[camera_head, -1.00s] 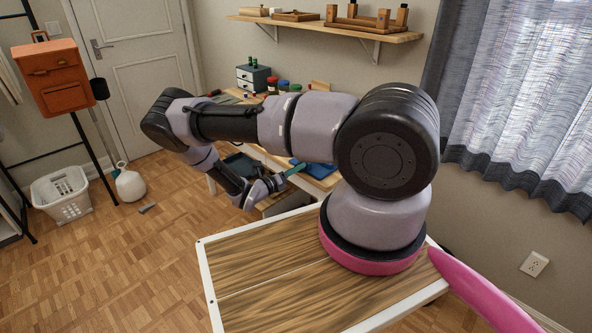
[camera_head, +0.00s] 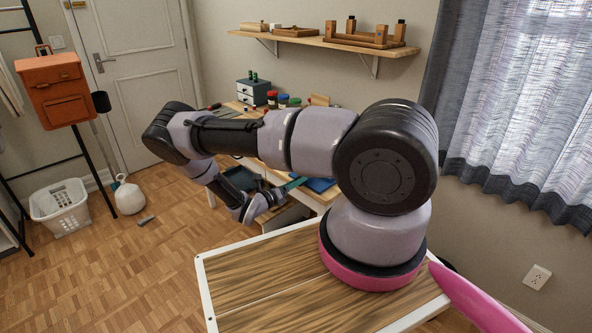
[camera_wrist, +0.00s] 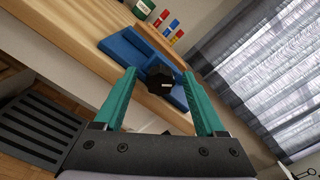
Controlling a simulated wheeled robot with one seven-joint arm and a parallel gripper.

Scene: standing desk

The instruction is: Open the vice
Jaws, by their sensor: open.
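The blue vice (camera_wrist: 133,48) sits at the front edge of the wooden desk in the wrist view, with a black knob or screw end (camera_wrist: 160,78) on its near side. In the head view the vice (camera_head: 321,185) is partly hidden behind my arm. My gripper (camera_wrist: 159,73) has two teal fingers, spread open. In the wrist view the black knob appears between the fingertips. I cannot tell whether the fingers touch it. In the head view a teal finger of my gripper (camera_head: 292,185) shows just left of the vice.
A grey drawer box (camera_head: 254,92) and several coloured jars stand at the back of the desk. A slatted dark tray (camera_wrist: 38,128) lies low at the left of the wrist view. A white basket (camera_head: 60,206) stands on the floor, with open floor in front of it.

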